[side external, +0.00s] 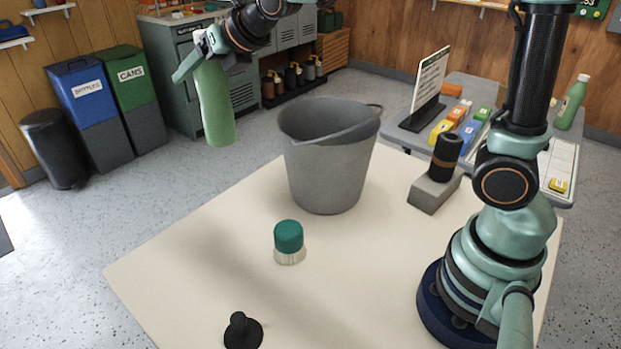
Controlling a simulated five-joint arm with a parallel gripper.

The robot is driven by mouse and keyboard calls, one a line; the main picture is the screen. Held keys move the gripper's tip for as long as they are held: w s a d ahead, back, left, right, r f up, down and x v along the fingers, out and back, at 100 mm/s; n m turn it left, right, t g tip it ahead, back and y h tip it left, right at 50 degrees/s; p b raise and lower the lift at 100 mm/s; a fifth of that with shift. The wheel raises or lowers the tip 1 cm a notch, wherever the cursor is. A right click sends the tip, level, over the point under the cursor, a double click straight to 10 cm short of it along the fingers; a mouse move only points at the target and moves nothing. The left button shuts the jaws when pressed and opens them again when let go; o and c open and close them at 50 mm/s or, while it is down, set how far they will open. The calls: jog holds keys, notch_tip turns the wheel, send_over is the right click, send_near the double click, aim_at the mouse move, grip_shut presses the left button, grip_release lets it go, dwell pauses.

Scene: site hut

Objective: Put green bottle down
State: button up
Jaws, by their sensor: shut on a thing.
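The green bottle (216,108) hangs almost upright, slightly tilted, in my gripper (205,62) at the upper left of the side external view. The bottle's lower end is in the air and touches nothing that I can see. It appears left of the grey bucket and beyond the far left edge of the cream table top (190,262) in the picture. I cannot tell its exact height.
A grey bucket (327,170) stands at the table's back. A green-capped jar (289,242), a black knobbed object (243,332) and a grey block (434,192) with a black cylinder (447,152) also stand there. The table's left part is clear. Another green bottle (572,102) stands at right.

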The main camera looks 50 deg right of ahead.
notch_tip(320, 180, down, 20)
jog(key=shift+f, duration=0.15)
dwell(0.4)
jog(key=o, duration=1.3)
jog(key=shift+f, duration=0.15)
